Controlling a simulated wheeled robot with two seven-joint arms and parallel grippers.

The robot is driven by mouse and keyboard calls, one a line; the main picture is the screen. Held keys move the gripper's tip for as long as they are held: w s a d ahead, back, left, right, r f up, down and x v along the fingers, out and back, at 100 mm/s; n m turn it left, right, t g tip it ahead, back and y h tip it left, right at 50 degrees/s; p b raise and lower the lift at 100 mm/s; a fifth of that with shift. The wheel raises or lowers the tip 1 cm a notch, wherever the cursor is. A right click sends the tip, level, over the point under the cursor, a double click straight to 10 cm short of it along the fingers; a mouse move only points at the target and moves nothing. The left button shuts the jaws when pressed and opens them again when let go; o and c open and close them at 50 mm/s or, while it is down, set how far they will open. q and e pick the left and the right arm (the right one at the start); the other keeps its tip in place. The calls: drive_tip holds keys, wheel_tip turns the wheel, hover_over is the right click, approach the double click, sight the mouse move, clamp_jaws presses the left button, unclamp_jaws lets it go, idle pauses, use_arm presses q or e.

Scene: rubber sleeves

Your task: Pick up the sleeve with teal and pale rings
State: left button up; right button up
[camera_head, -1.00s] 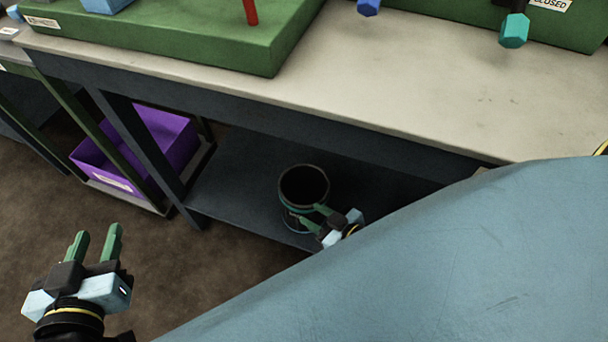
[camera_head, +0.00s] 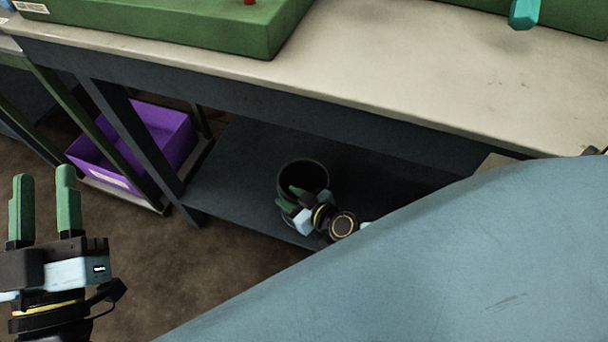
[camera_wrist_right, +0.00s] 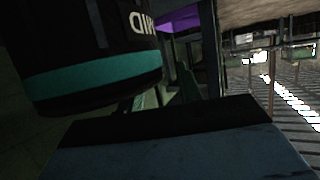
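The sleeve is a dark, open-topped cylinder (camera_head: 318,172) standing upright on the lower shelf under the bench. In the right wrist view it fills the upper left, with a teal ring (camera_wrist_right: 95,82) and part of pale lettering; pale rings cannot be made out. My right gripper (camera_head: 288,195) is at the sleeve's near side, its green fingers apart and overlapping the sleeve in the head view. Whether they touch it, or one is past the rim, I cannot tell. My left gripper (camera_head: 44,172) is open and empty above the floor at far left.
The bench top (camera_head: 400,80) overhangs the lower shelf (camera_head: 235,170). A purple bin (camera_head: 165,125) stands on a low rack to the left, beyond a bench leg (camera_head: 135,150). A green block (camera_head: 200,30) sits on the bench. My blue body hides the lower right.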

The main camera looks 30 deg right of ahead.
drive_tip(key=shift+c, duration=0.2)
clamp_jaws()
drive_tip(key=shift+s+f, duration=0.2)
idle(1.0)
drive_tip(key=shift+w+r, duration=0.1)
